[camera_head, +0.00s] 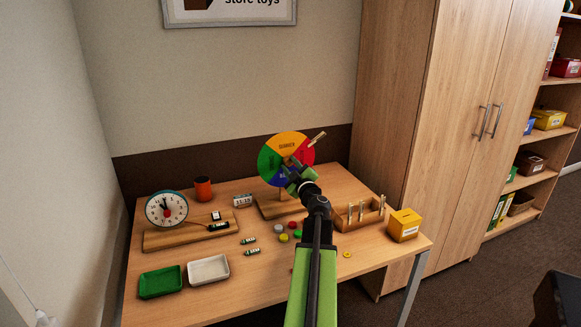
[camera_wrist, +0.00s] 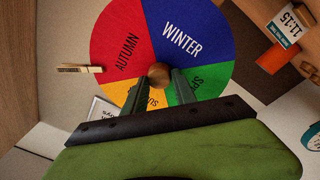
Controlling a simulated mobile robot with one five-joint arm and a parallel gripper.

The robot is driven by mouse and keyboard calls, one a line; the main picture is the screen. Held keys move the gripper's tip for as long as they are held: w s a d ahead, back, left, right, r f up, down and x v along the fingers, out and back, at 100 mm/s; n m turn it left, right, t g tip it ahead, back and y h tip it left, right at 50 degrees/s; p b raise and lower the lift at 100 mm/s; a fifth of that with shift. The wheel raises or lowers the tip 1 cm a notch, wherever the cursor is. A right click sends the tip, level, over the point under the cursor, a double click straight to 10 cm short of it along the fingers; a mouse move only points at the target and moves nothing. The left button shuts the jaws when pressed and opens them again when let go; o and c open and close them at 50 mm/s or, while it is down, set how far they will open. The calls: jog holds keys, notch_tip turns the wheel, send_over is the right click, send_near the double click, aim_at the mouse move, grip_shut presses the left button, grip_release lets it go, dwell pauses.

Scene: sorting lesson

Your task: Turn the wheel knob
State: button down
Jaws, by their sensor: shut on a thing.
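The season wheel (camera_head: 284,143) stands upright on a wooden base on the table, with orange, red, blue and green sectors. In the head view the orange sector is at the top, and my gripper (camera_head: 295,172) covers the wheel's middle and lower right. The wrist view shows the wheel (camera_wrist: 195,42) upside down, with WINTER and AUTUMN readable. The round wooden knob (camera_wrist: 158,74) is at its centre. My gripper (camera_wrist: 159,83) has one finger on each side of the knob and is shut on it. A wooden clothespin (camera_head: 318,137) sits at the wheel's rim, beside the red sector.
A toy clock (camera_head: 167,208) and an orange cup (camera_head: 203,189) stand left. Green (camera_head: 160,282) and white (camera_head: 208,270) trays lie at the front left. A wooden holder with pegs (camera_head: 358,213) and a yellow box (camera_head: 404,225) stand right. Small batteries and discs lie in the middle.

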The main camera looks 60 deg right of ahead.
jog(key=c, duration=1)
grip_release()
jog(key=shift+a, duration=0.1)
